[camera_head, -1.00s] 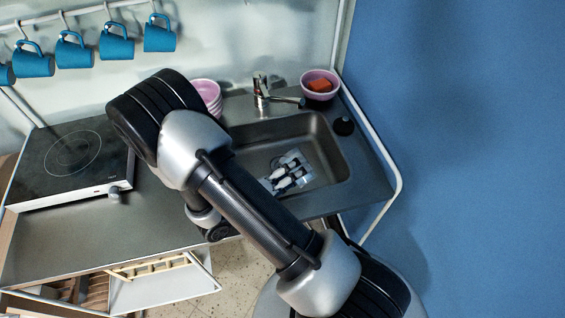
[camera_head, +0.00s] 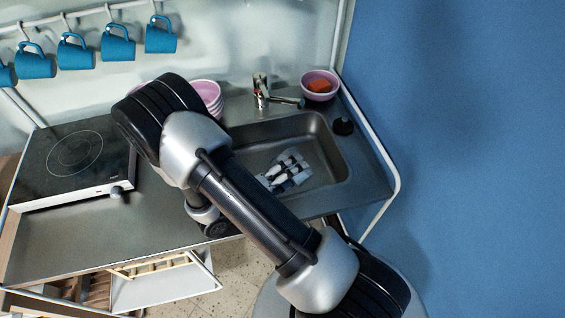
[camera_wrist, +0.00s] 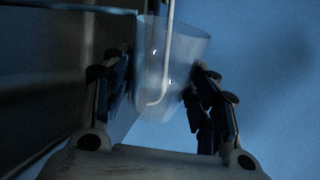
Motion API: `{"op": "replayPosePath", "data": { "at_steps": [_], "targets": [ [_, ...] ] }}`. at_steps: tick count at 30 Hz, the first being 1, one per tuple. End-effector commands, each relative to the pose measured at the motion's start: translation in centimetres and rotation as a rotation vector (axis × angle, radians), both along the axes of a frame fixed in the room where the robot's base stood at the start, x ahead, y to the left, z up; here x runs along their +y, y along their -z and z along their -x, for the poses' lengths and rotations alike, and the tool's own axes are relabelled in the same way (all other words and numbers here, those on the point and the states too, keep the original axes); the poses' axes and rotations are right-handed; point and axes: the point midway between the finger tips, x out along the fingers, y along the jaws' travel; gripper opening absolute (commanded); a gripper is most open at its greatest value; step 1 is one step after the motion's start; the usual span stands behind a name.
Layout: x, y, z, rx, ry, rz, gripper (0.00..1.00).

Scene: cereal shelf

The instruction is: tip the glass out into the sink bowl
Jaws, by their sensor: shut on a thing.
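In the wrist view a clear glass (camera_wrist: 181,48) stands between the two dark fingers of my gripper (camera_wrist: 163,90), which is shut on it. The glass looks tilted slightly; whether it holds anything cannot be told. The sink bowl (camera_head: 329,137) is a grey metal basin right of centre in the head view. Several small black-and-white items (camera_head: 287,170) lie in it, too small to make out. In the head view my arm hides the sink's left part, and my gripper and the glass cannot be made out there.
A tap (camera_head: 262,92) stands behind the sink, beside a pink bowl (camera_head: 319,91) with an orange thing inside. Stacked pink bowls (camera_head: 208,93) are partly behind my arm. A hob (camera_head: 75,160) is at left, blue mugs (camera_head: 118,42) hang above, and an open drawer (camera_head: 165,289) juts out below.

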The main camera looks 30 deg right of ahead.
Motion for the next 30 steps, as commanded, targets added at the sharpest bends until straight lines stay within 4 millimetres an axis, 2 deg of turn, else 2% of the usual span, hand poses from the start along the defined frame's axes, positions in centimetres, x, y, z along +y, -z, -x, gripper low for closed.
{"op": "replayPosePath", "data": {
  "at_steps": [30],
  "targets": [
    [0.04,-0.61,-0.47,0.111,0.001,0.01,0.23]
  ]
}}
